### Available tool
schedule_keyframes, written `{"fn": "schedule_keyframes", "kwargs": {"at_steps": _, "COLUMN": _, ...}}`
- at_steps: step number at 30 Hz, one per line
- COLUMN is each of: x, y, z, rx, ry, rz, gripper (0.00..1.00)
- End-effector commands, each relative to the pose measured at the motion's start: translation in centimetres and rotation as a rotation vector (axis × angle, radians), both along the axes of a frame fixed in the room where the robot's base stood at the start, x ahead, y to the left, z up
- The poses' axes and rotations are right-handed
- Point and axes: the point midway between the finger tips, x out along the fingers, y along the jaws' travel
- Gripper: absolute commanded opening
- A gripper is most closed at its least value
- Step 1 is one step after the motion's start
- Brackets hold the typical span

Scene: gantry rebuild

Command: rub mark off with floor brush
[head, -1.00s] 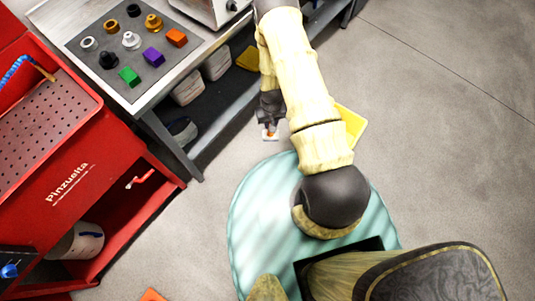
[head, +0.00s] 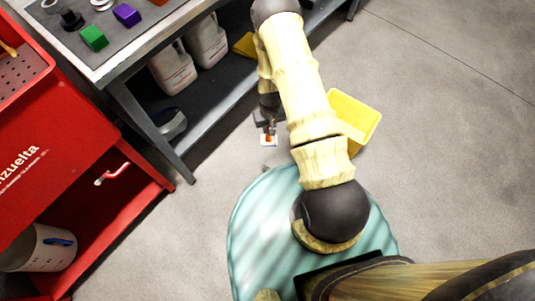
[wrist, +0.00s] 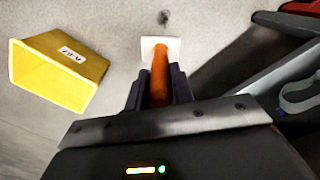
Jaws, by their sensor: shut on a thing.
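My gripper (wrist: 159,88) is shut on the orange handle of the floor brush (wrist: 160,55). The brush's white head lies just beyond the fingertips, low at the floor; whether it touches the floor is unclear. A small dark mark (wrist: 163,17) is on the grey floor, a short way beyond the white head and apart from it in the wrist view. In the head view my gripper (head: 267,118) points down beside the bench, with the brush (head: 269,139) showing below it. I cannot make out the mark in the head view.
An open yellow bin (head: 362,110) stands on the floor right of my arm; it shows at left in the wrist view (wrist: 85,65). A workbench (head: 147,125) with a lower shelf holding jugs (head: 174,72) stands left of my gripper. A red cart (head: 60,165) is farther left.

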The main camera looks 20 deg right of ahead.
Motion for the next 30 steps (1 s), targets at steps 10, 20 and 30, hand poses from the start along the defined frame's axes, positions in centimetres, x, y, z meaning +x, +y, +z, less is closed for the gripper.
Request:
{"fn": "schedule_keyframes", "kwargs": {"at_steps": 10, "x": 0.6, "y": 0.0, "z": -7.4, "rx": 0.000, "ry": -0.001, "rz": 0.019, "gripper": 0.00}}
{"fn": "schedule_keyframes", "kwargs": {"at_steps": 20, "x": 1.1, "y": 0.1, "z": -13.2, "rx": -0.001, "ry": -0.001, "rz": 0.036, "gripper": 0.00}}
{"fn": "schedule_keyframes", "kwargs": {"at_steps": 30, "x": 1.6, "y": 0.1, "z": -19.1, "rx": -0.001, "ry": -0.001, "rz": 0.053, "gripper": 0.00}}
